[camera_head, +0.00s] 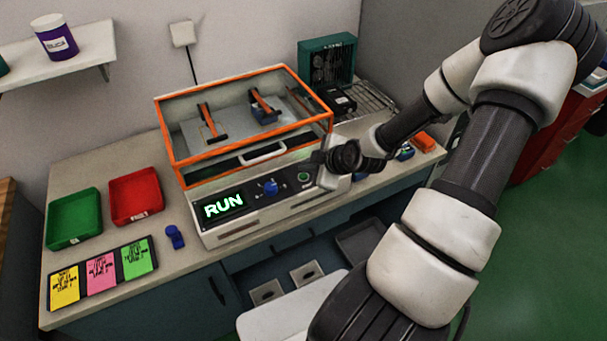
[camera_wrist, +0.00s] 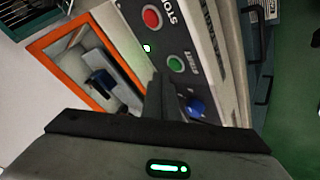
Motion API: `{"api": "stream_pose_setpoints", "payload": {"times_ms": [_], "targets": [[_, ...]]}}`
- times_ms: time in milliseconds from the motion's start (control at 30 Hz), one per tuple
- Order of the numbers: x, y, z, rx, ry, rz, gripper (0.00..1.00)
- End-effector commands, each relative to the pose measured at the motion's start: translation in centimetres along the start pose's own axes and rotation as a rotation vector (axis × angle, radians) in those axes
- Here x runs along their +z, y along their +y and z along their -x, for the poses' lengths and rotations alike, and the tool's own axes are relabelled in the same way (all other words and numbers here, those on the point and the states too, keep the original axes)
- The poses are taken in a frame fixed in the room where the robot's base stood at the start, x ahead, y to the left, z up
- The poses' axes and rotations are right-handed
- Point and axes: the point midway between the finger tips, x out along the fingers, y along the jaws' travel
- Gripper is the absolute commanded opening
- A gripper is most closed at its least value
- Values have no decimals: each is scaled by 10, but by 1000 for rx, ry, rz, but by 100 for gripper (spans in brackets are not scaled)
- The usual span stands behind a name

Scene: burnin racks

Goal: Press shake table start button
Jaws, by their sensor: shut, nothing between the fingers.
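The shake table (camera_head: 235,215) is a white box with an orange-framed clear lid, and its display (camera_head: 223,206) reads RUN in green. The green start button (camera_head: 304,177) is on the front panel, right of the blue knob (camera_head: 270,187). In the wrist view, the green button (camera_wrist: 176,63) lies between the red stop button (camera_wrist: 152,17) and the blue knob (camera_wrist: 196,105). My gripper (camera_head: 318,158) is shut and empty, close to the panel's right end. Its fingertips (camera_wrist: 160,80) appear beside the green button; I cannot tell whether they touch the panel.
The lid (camera_head: 250,120) looks closed, with clamps inside. A green tray (camera_head: 74,222), a red tray (camera_head: 136,196) and coloured cards (camera_head: 101,269) are on the bench at left. A wire rack (camera_head: 372,100) and an orange item (camera_head: 424,141) are at right. A light stool (camera_head: 290,318) stands in front.

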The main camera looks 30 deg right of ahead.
Motion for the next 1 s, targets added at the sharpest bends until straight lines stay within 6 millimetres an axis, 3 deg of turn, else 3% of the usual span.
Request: {"api": "stream_pose_setpoints", "payload": {"times_ms": [400, 1000], "targets": [[-22, 22, 31, 0, 0, 0, 0], [-22, 22, 31, 0, 0, 0, 0]]}}
